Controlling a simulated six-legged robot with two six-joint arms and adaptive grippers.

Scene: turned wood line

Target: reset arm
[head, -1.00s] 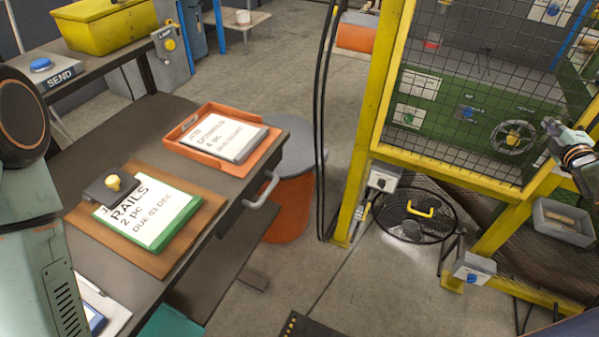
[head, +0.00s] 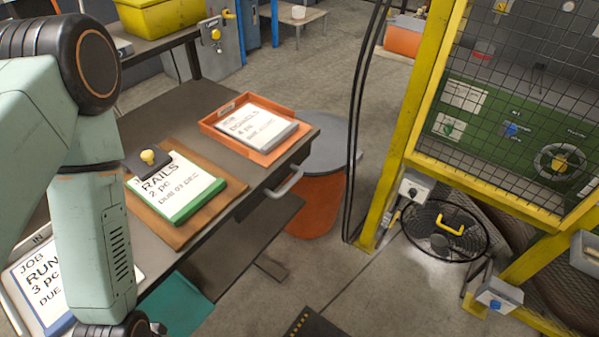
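The arm coming in from the left is my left arm, and its green links and dark joints cover the left side of the head view. Its gripper is outside the picture. My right arm and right gripper do not show. On the bench, a green-edged job board reading RAILS (head: 175,192) lies on a brown board (head: 227,200) with a dark clip and yellow knob (head: 148,158) at its corner. A blue-edged job board reading RUN (head: 28,290) is partly hidden behind my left arm.
An orange tray (head: 210,127) holds another job sheet (head: 258,124). A drawer handle (head: 285,182) sticks out from the bench (head: 150,103). A grey-lidded orange bin (head: 320,205) stands beside it. A yellow mesh guard (head: 430,95) and round floor fan (head: 445,230) stand at right. Open floor lies between.

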